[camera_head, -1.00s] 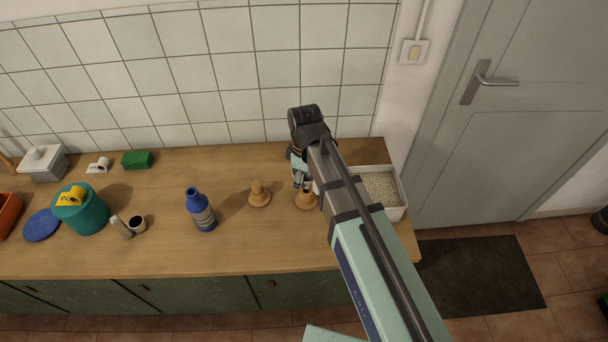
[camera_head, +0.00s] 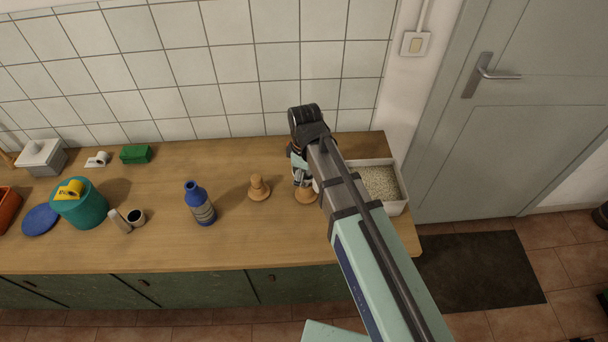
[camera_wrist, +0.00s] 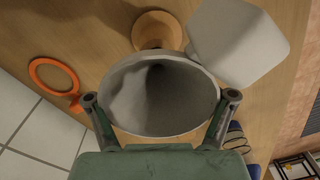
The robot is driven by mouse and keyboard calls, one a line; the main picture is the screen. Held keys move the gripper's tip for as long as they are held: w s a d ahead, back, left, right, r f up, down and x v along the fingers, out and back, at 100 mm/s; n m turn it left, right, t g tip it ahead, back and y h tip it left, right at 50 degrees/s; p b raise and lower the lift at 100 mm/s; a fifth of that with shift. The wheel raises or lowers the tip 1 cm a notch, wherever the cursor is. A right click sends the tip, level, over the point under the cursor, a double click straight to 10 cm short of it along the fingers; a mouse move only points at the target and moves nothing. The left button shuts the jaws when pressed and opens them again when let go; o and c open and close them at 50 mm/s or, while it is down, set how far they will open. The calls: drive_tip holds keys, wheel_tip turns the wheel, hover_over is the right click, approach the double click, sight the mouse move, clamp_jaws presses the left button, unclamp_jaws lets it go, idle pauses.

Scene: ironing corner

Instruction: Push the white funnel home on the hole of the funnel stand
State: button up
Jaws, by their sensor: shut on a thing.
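The white funnel (camera_wrist: 160,95) is between the fingers of my gripper (camera_wrist: 162,112) in the wrist view. Its wide mouth faces the camera, and its spout is hidden. My gripper is shut on it. Part of a round wooden stand (camera_wrist: 157,28) shows just beyond the funnel's rim. In the head view my gripper (camera_head: 300,174) is over the right wooden stand, the funnel stand (camera_head: 306,197), covering its top and hole. I cannot tell whether the spout is in the hole or above it.
A similar wooden stand (camera_head: 259,188) and a blue bottle (camera_head: 200,204) are left of the gripper. A white tray of granules (camera_head: 402,206) is at right. The wrist view shows a white blocky thing (camera_wrist: 238,42) close to the funnel and an orange ring (camera_wrist: 38,64).

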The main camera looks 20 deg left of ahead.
drive_tip(key=shift+f+b, duration=0.4)
drive_tip(key=shift+f, duration=0.55)
drive_tip(key=shift+f, duration=0.25)
drive_tip(key=o, duration=1.8)
wheel_tip(320, 180, up, 12)
drive_tip(key=shift+w+r, duration=0.1)
drive_tip(key=shift+w, duration=0.05)
